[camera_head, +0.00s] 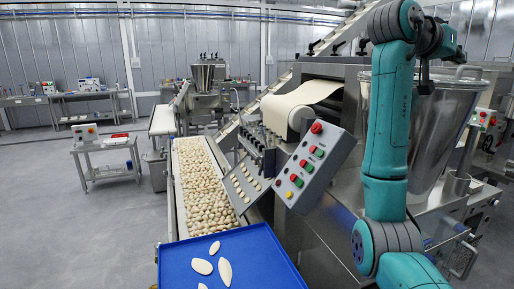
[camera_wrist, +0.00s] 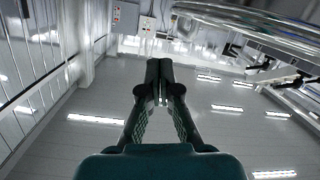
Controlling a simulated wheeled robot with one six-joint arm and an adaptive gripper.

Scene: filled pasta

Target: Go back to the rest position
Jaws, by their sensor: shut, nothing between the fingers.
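My gripper (camera_wrist: 160,68) is in the middle of the wrist view. Its two dark fingers are together and empty, with rows of ceiling lights behind them. In the head view my teal arm rises at the right side, in front of the metal hopper, and bends at the top edge. The fingers cannot be made out clearly there. No object is in contact with the fingers in the wrist view.
A blue tray (camera_head: 262,258) with several pale flat pasta pieces (camera_head: 202,266) is at the bottom. A conveyor (camera_head: 176,212) full of pasta runs behind it. A control box (camera_head: 314,166) and a metal hopper (camera_head: 437,125) stand close to my arm.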

